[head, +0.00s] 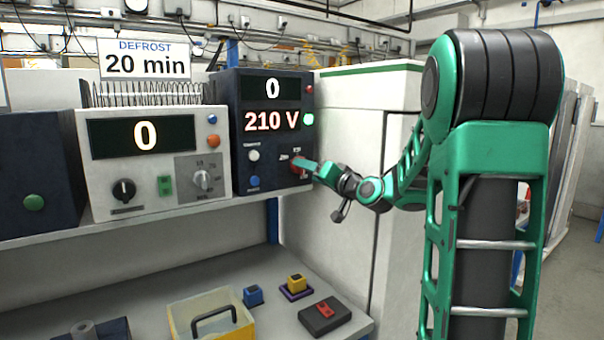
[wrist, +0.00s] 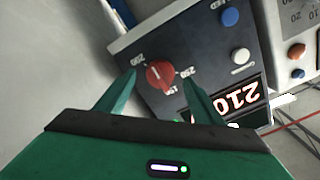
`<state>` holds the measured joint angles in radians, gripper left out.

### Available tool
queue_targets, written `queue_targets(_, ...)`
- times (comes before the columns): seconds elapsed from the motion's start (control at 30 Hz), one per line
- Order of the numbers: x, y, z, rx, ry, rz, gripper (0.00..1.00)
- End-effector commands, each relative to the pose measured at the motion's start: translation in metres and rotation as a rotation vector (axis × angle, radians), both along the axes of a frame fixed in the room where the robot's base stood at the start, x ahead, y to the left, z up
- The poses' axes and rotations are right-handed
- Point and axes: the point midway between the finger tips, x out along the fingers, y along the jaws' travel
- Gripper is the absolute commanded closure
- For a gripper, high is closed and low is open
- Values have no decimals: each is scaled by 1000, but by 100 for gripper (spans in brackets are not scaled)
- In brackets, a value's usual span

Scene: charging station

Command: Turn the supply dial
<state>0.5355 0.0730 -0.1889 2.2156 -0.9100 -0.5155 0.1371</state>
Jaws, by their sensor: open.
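The dark supply unit (head: 257,90) stands on the shelf and shows 0 above and 210 V below. Its red supply dial (wrist: 160,74) is at the lower right of its front, with a white pointer line and printed numbers around it. In the head view the dial (head: 297,164) is partly covered by my gripper. My gripper (wrist: 158,80) is open, its two green fingers on either side of the dial in the wrist view. I cannot tell whether the fingers touch it. My gripper (head: 312,168) reaches the unit from the right in the head view.
A white unit (head: 110,187) with a black knob and a grey dial stands left of the supply unit, under a "DEFROST 20 min" sign (head: 146,60). Below, the bench holds a yellow bin (head: 182,312), small blue and yellow blocks, and a dark red-buttoned box (head: 325,317).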

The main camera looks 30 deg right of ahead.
Motion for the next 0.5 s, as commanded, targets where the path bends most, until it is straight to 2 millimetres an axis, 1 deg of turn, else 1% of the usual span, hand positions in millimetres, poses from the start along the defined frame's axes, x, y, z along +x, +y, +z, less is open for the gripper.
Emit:
queue_targets(0.03,-11,-1,0,2,0,-4,39)
queue_targets(0.2,-40,-2,0,2,0,-4,39)
queue_targets(0.33,-56,-2,-1,1,1,-2,39)
queue_targets(0.5,-65,-3,-1,1,1,-2,39)
